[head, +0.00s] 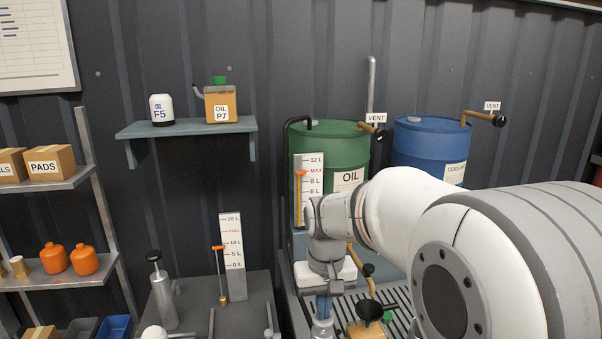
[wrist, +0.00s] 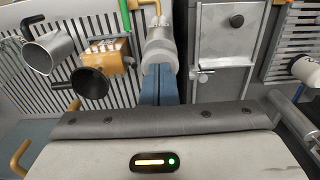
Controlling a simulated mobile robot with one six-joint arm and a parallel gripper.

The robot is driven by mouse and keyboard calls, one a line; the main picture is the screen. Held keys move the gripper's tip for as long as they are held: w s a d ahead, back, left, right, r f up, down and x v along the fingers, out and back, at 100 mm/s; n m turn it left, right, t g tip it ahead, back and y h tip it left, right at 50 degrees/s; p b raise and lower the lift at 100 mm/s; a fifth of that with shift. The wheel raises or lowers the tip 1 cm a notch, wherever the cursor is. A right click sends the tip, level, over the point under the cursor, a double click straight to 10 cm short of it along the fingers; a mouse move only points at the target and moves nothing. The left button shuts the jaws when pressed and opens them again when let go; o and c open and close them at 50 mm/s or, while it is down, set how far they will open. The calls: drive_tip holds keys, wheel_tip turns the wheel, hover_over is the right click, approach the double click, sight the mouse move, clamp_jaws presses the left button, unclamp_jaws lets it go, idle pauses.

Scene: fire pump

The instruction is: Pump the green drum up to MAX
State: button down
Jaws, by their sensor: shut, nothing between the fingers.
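The green drum (head: 340,138), labelled OIL, stands against the wall. Its white gauge board (head: 313,180) reads 12 L, MAX, 8 L and 6 L from the top. An orange marker (head: 300,173) on the rod beside it sits about at the MAX line; I cannot tell if exactly. My gripper (head: 322,308) points down in front of the drum, below the gauge. In the wrist view its blue fingers (wrist: 170,80) are shut and empty. A grey cylinder (wrist: 160,48) lies just beyond the fingertips; I cannot tell whether they touch. My arm hides part of the drum's front.
On the left bench are a black-knobbed pump (head: 163,295) and another gauge board (head: 233,258). An orange can (wrist: 105,57) with a black funnel (wrist: 90,83) stands close to my gripper.

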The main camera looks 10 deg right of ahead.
drive_tip(key=shift+r+p, duration=1.75)
drive_tip(key=shift+r, duration=0.8)
drive_tip(key=shift+r, duration=0.1)
wheel_tip(320, 180, up, 6)
drive_tip(key=p, duration=0.4)
drive_tip(key=s+f+t+b, duration=0.1)
drive_tip(key=s+f+b, duration=0.1)
drive_tip(key=s, duration=0.5)
drive_tip(key=s+f+t+b, duration=0.2)
drive_tip(key=s+f+b, duration=0.1)
drive_tip(key=s, duration=0.4)
drive_tip(key=shift+s+f, duration=0.3)
drive_tip(key=shift+f, duration=0.45)
drive_tip(key=shift+d, duration=0.1)
